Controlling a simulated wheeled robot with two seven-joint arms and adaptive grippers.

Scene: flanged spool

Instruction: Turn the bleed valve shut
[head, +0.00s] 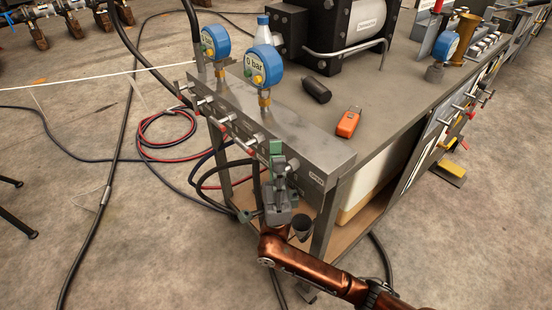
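A grey metal manifold block (310,146) runs along the near edge of the bench, with several small valve handles on its front. A green part (276,147), perhaps the bleed valve's handle, shows at the block's front face, right above my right gripper (277,163). The gripper reaches up to it from below, and its fingertips overlap the green part in the head view. The gripper's body hides the lower part of this spot. I cannot tell whether the fingers are closed on it or only beside it. My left gripper is not in view.
Two blue gauges (262,65) (215,41) stand on the block; the nearer reads 0 bar. An orange device (348,122) and a black cylinder (316,89) lie on the bench top. Red and black hoses (168,137) trail over the floor at left. A small label (317,177) is right of the gripper.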

